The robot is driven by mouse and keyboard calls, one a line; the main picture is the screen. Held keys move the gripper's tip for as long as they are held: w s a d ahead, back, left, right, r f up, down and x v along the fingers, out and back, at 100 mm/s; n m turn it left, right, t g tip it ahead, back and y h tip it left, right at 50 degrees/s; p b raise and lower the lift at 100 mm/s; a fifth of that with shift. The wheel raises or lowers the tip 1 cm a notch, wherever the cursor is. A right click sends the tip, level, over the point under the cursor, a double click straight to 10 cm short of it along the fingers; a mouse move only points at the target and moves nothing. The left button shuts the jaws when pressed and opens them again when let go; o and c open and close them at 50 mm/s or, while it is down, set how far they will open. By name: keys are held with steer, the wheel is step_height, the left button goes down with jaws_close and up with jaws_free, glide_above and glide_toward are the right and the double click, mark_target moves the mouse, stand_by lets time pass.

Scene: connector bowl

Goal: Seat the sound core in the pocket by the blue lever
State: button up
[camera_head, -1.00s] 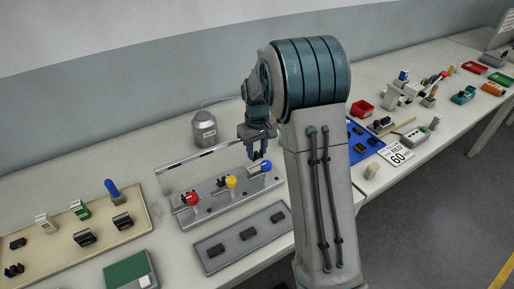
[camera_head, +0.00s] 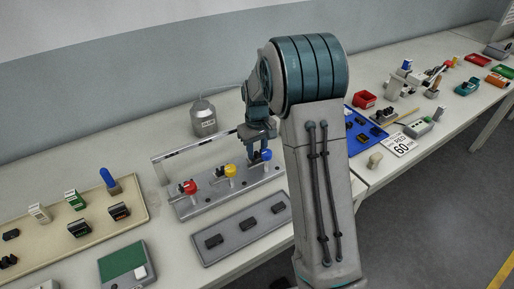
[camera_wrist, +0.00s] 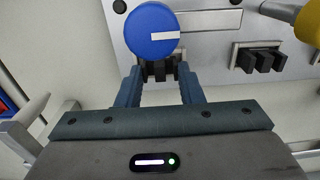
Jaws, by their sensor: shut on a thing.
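The grey fixture (camera_head: 247,185) carries a red lever (camera_head: 190,187), a yellow lever (camera_head: 230,170) and a blue lever (camera_head: 266,155). In the wrist view the round blue knob (camera_wrist: 152,32) partly covers what lies below it. My gripper (camera_head: 254,156) is down at the blue lever's end of the fixture. In the wrist view my gripper (camera_wrist: 160,78) is shut on a dark, ribbed core (camera_wrist: 160,70), just beside the blue knob. The core's underside and the pocket are hidden, so I cannot tell how deep it sits. Another dark core (camera_wrist: 262,60) stands by the yellow lever (camera_wrist: 308,22).
A grey tray (camera_head: 204,261) with three dark cores lies in front of the fixture. A clear panel with a dark rail (camera_head: 190,149) stands behind it, and a grey canister (camera_head: 204,120) beyond. A beige tray (camera_head: 138,206) is at left, a blue mat (camera_head: 366,135) at right.

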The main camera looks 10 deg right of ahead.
steer(key=shift+f, duration=0.15)
steer(key=o, duration=1.1)
steer(key=shift+c, duration=0.2)
step_height(320, 180, up, 14)
steer(key=s+f+m+t, duration=0.1)
steer(key=s+m+t, duration=0.2)
steer(key=s, duration=2.4)
steer(key=shift+s+m+b, duration=0.3)
